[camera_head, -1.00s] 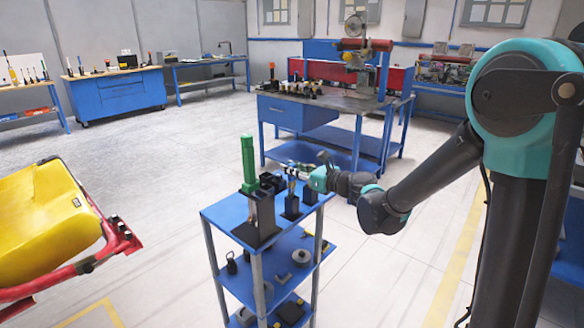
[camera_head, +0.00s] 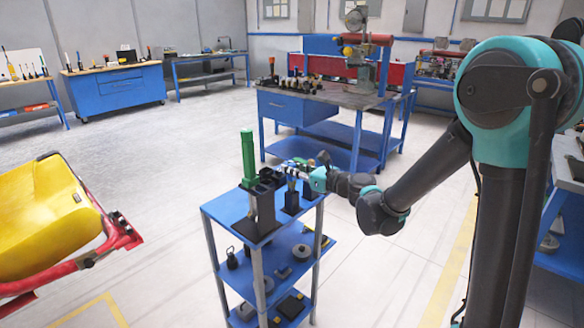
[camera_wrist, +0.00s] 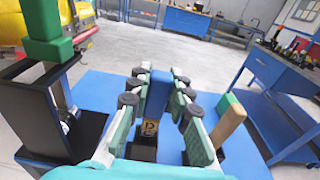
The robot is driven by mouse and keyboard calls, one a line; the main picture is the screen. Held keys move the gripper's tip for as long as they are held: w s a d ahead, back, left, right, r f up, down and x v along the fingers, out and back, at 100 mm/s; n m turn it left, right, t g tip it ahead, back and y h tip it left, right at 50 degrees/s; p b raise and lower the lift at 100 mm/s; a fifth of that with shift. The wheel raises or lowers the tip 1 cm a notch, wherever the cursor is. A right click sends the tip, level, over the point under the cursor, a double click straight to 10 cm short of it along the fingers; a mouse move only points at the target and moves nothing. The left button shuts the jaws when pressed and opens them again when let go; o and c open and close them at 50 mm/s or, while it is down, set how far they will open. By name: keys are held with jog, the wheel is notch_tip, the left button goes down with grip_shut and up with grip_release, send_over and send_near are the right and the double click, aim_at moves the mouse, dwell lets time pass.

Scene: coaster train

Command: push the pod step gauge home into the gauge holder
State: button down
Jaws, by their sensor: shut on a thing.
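A blue upright piece, which I take to be the pod step gauge (camera_wrist: 158,93), stands between my gripper's fingers in the wrist view. A dark part with yellow marking shows below its blue top. My gripper (camera_wrist: 160,100) has its padded fingers on both sides of it and is shut on it. The lower end meets a black block, seemingly the gauge holder (camera_wrist: 142,152), on the blue shelf top. In the head view my gripper (camera_head: 300,171) is above the holder (camera_head: 291,203). How deep the gauge sits is hidden.
A green block on a tall black stand (camera_head: 262,212) is close on the left. A wooden block with a green top (camera_wrist: 230,117) stands close on the right. The blue shelf cart (camera_head: 232,208) holds parts on lower shelves. A workbench (camera_head: 335,100) stands behind; open floor lies around.

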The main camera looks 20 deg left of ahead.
jog(key=shift+f, duration=1.3)
jog(key=c, duration=1.3)
grip_release()
jog(key=o, duration=0.8)
jog(key=shift+v, duration=3.5)
